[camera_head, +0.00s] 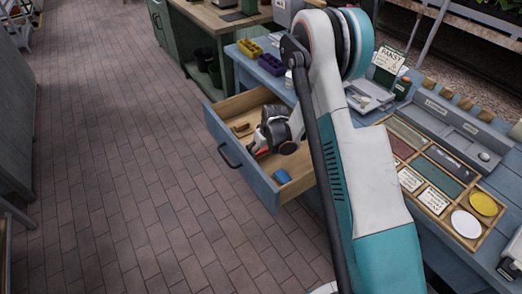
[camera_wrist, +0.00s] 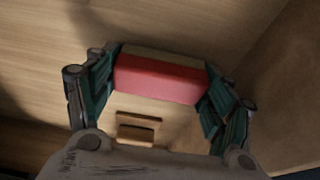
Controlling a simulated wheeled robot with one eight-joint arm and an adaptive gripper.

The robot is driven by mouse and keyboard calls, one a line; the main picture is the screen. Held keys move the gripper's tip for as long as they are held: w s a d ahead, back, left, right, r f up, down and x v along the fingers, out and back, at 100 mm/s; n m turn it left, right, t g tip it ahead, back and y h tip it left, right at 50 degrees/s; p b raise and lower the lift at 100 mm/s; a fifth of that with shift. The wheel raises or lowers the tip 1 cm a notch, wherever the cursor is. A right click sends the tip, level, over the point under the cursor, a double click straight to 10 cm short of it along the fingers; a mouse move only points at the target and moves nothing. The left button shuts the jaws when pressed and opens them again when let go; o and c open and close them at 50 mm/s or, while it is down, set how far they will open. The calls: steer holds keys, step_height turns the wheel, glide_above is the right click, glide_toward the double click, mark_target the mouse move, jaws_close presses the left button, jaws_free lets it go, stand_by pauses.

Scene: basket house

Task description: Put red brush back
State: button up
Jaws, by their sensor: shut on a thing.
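The red brush (camera_wrist: 160,78) shows in the wrist view as a red block with a paler strip along its far side. It lies between the two fingers of my gripper (camera_wrist: 160,95), which are shut on it. In the head view my gripper (camera_head: 262,150) is inside the open wooden drawer (camera_head: 222,118), and only a small bit of red shows beneath it. I cannot tell whether the brush touches the drawer floor.
A brown wooden block (camera_head: 241,130) lies in the drawer, left of my gripper. A blue object (camera_head: 282,177) lies at its front right. The blue bench holds a sorting tray (camera_head: 463,196), a purple box (camera_head: 271,65) and a yellow box (camera_head: 250,48). The brick floor at left is clear.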

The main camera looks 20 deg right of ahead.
steer(key=o, duration=1.1)
steer(key=shift+f, duration=0.1)
steer(key=s+r+m+t+p, duration=0.1)
steer(key=s+r, duration=0.4)
steer(key=r, duration=0.6)
steer(key=s+r+p, duration=0.2)
steer(key=s+r, duration=0.2)
steer(key=r, duration=0.7)
steer(key=s+r+m+t+p, duration=0.1)
steer(key=s+r, duration=0.4)
steer(key=r, duration=0.6)
steer(key=s+r+t, duration=0.1)
steer(key=s+r, duration=0.2)
steer(key=s, duration=0.7)
steer(key=s+r+m+h, duration=0.1)
steer(key=s+r, duration=0.3)
steer(key=s, duration=0.5)
steer(key=shift+s+m+t, duration=0.3)
steer(key=shift+s+t, duration=0.05)
steer(key=shift+t, duration=0.05)
